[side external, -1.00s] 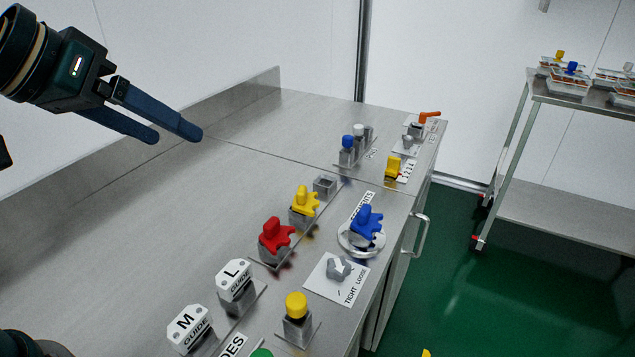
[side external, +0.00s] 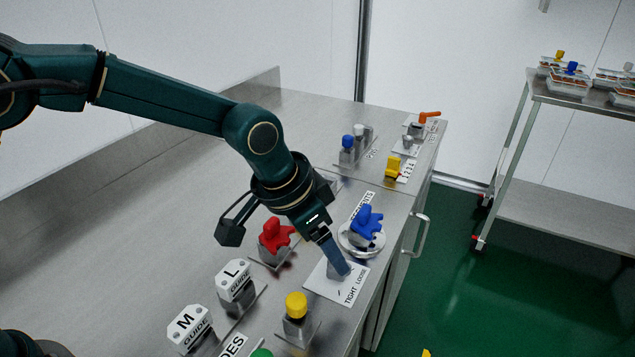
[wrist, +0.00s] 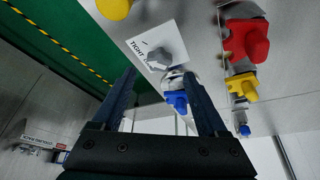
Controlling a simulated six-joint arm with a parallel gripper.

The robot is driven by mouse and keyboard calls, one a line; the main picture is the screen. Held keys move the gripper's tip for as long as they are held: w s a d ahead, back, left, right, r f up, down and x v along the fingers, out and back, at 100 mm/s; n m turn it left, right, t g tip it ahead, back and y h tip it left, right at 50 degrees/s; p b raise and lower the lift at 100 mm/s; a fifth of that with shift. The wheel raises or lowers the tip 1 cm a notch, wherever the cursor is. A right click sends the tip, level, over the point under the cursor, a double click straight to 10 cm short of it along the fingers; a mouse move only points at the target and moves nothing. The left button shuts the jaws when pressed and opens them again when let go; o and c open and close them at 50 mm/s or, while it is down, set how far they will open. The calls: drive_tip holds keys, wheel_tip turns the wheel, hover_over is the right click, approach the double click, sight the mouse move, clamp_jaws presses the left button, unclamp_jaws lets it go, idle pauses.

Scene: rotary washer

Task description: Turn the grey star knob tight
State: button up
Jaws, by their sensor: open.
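The grey star knob (wrist: 160,57) sits on a white plate (side external: 322,287) marked TIGHT and LOOSE. In the side view the knob (side external: 334,270) is mostly hidden by a finger. My gripper (side external: 345,268) points down over the plate, its fingertips close to the knob. In the wrist view my gripper (wrist: 159,74) is open, and the knob shows between and beyond the two fingertips. Whether a finger touches the knob, I cannot tell. The pointer direction of the knob is unclear.
A blue knob (side external: 367,222) on a round white base stands right behind the plate. A red knob (side external: 275,236) is to the left, and a yellow round knob (side external: 296,306) is in front. White guide blocks (side external: 233,277) stand at the lower left. The left bench top is clear.

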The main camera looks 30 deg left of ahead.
drive_tip(key=shift+x, duration=2.45)
drive_tip(key=shift+s, duration=0.1)
clamp_jaws()
